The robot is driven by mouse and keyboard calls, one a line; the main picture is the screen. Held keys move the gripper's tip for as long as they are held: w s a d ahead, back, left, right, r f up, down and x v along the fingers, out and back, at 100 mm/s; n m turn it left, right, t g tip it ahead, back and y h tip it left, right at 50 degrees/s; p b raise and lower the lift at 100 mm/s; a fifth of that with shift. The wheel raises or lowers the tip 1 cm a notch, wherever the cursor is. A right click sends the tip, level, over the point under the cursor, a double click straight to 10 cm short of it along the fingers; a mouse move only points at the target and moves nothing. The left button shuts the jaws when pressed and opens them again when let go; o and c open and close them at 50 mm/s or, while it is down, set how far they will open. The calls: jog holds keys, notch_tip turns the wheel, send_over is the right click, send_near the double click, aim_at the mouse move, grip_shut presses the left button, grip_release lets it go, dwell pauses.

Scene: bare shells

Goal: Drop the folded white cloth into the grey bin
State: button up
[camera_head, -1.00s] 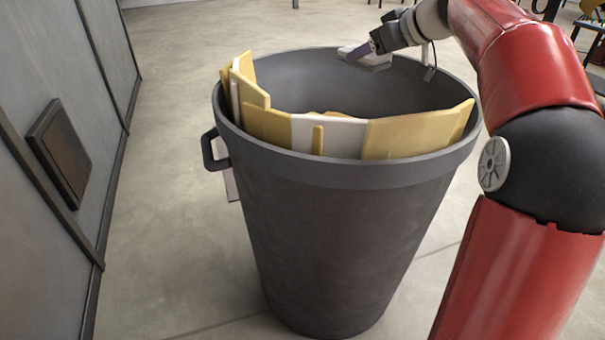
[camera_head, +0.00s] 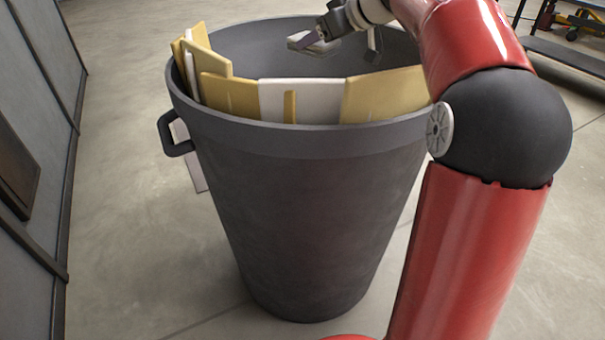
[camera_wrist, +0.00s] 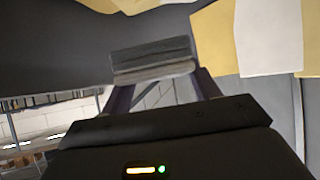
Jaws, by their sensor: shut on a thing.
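The grey bin (camera_head: 300,200) stands on the floor in the middle of the head view, with its open top facing up. My gripper (camera_head: 318,40) is over the far part of the bin's opening. It is shut on the folded white cloth (camera_head: 306,46), a small flat pale-grey bundle. In the wrist view the cloth (camera_wrist: 152,62) shows as a layered grey block between the two fingers of my gripper (camera_wrist: 160,92). The fingertips are partly hidden by the cloth.
Yellow and white boards (camera_head: 300,100) stand inside the bin along its near and left walls. A handle (camera_head: 172,136) juts from the bin's left side. A grey panelled wall (camera_head: 45,110) is at the left. A dark rack (camera_head: 565,52) is at the far right.

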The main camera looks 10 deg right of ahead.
jog(key=o, duration=1.1)
jog(key=shift+c, duration=0.2)
jog(key=v, duration=0.8)
